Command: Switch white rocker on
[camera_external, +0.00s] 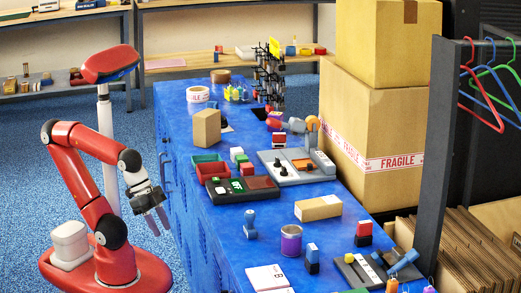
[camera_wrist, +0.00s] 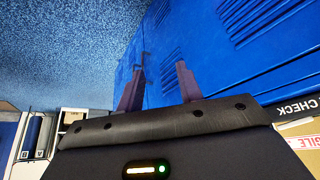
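My gripper (camera_external: 160,222) hangs low to the left of the blue cabinet, below its top and apart from everything. In the wrist view my gripper (camera_wrist: 160,68) has its two fingers spread with nothing between them, facing the blue cabinet side. A grey control panel (camera_external: 312,178) lies on the cabinet top, right of my gripper, with small white, black and orange parts and a lever. A second, dark panel (camera_external: 352,268) with black and yellow parts lies near the front right.
The blue cabinet top (camera_external: 225,225) holds stamps, a purple-banded can (camera_external: 291,240), a small carton (camera_external: 318,208), and a dark tray (camera_external: 222,194) with red and green parts. Tall cartons (camera_external: 370,125) stand behind at right. The floor (camera_external: 35,160) left of my arm is clear.

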